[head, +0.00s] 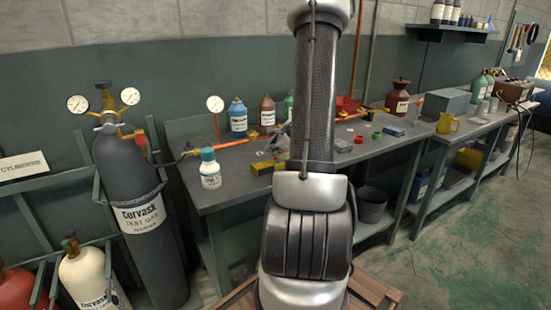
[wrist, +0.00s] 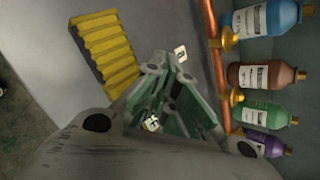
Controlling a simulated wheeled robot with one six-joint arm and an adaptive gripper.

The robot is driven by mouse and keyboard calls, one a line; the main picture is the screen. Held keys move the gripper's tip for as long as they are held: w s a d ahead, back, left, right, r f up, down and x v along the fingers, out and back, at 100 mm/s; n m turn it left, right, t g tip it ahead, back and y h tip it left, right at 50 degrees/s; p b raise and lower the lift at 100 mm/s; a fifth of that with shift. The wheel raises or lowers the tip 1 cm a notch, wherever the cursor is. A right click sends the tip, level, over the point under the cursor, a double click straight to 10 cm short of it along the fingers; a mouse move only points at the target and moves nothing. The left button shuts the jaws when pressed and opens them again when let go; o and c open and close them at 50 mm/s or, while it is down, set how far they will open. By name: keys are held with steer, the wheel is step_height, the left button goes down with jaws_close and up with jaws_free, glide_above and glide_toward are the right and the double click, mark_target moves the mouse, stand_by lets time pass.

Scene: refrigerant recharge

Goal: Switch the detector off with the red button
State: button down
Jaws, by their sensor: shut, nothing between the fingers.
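I cannot make out the detector or its red button for certain in either view. My gripper (wrist: 172,62) is shut and empty, above the grey bench top in the wrist view. Its green and grey fingers cover the middle of that view. A small pale tag with a dark mark (wrist: 181,52) shows just beside the fingertips; I cannot tell what it belongs to. In the head view my arm hides the gripper and the bench part behind it.
A yellow ribbed block (wrist: 103,45) lies left of the fingers. A copper pipe (wrist: 214,70) and several bottles, including a brown one (wrist: 262,76), line the right. In the head view, a white bottle with a teal cap (head: 210,170) stands near the bench's front left edge.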

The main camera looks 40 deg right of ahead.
steer(key=shift+r, duration=0.2)
step_height(320, 180, up, 6)
stand_by(0.7)
stand_by(0.4)
